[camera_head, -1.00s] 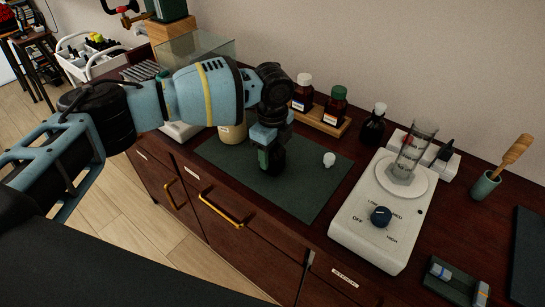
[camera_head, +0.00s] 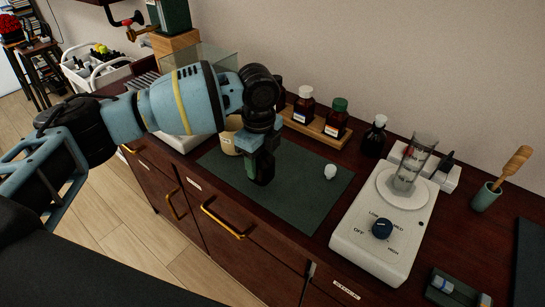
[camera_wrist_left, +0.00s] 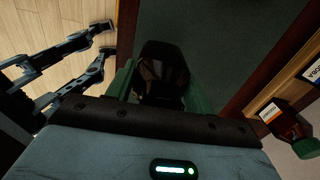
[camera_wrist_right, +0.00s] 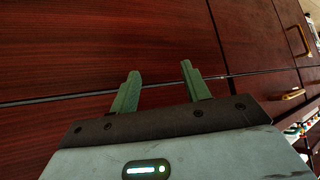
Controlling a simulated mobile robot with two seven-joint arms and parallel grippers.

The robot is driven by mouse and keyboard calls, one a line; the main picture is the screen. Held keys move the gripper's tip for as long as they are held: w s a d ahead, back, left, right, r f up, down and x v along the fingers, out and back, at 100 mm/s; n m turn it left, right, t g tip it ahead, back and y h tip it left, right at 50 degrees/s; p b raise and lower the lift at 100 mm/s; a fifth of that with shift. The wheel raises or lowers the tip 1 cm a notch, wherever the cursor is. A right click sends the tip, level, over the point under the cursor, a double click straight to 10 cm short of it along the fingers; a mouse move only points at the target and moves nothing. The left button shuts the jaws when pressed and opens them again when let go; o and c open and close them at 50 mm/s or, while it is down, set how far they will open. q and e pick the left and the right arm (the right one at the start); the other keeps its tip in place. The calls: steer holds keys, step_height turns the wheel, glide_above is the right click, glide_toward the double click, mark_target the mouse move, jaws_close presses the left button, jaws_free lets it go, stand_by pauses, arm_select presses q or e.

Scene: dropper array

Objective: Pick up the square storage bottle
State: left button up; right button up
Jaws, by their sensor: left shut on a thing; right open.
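The square storage bottle, dark and glossy, shows in the left wrist view (camera_wrist_left: 163,72) between the two green fingers of my left gripper (camera_wrist_left: 163,88). In the head view my left gripper (camera_head: 258,168) points down over the dark green mat (camera_head: 300,203), with the dark bottle (camera_head: 266,170) mostly hidden by the fingers. The gripper is shut on it; I cannot tell how far its base is from the mat. A small white stopper (camera_head: 330,172) lies on the mat to the right. My right gripper (camera_wrist_right: 160,74) is open and empty, in front of the brown drawer fronts.
A beige jar (camera_head: 230,140) stands behind my left arm. Brown bottles (camera_head: 337,117) stand on a wooden rack at the back. A white hotplate (camera_head: 385,230) with a glass beaker (camera_head: 412,160) is right of the mat. The mat's front right is clear.

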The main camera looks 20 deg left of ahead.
arm_select(q)
steer(key=s+a+r, duration=0.1)
steer(key=s+a, duration=0.5)
steer(key=s, duration=0.4)
steer(key=shift+p, duration=0.35)
arm_select(e)
steer(key=shift+w+d+r, duration=0.1)
steer(key=shift+w+r, duration=0.5)
